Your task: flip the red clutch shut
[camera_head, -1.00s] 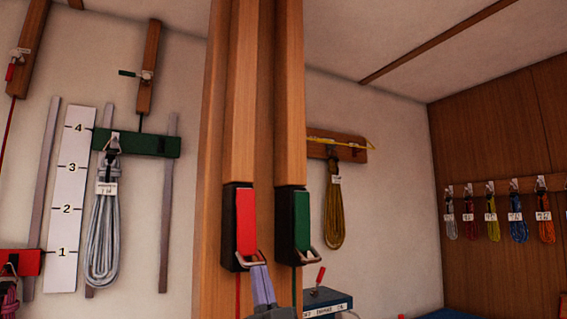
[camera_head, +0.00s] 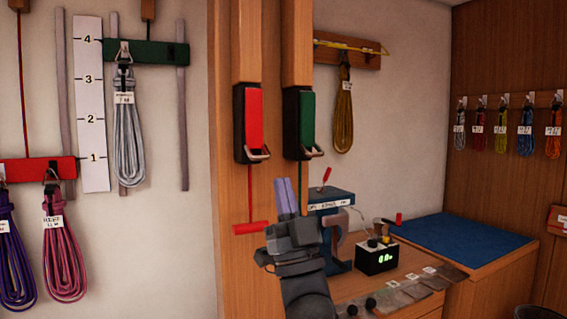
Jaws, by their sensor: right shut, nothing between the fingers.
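The red clutch (camera_head: 254,118) is on the wooden post, its red lever upright along a black housing with a metal loop at its lower end. It looks much like the green clutch (camera_head: 306,119) beside it, whose lever also lies along its housing. A red line runs down from the red clutch to a red T-shaped handle (camera_head: 250,228). My right gripper (camera_head: 287,182) is shut and empty, its purple-grey fingers pointing up, below and right of the red clutch and apart from it in the picture. My left gripper is out of view.
A blue machine (camera_head: 331,199) with a red-tipped lever and a small black display box (camera_head: 376,258) stand on the wooden bench behind my right arm. A blue mat (camera_head: 455,243) lies to the right. Coiled lines hang on the left wall, including a pink coil (camera_head: 63,255).

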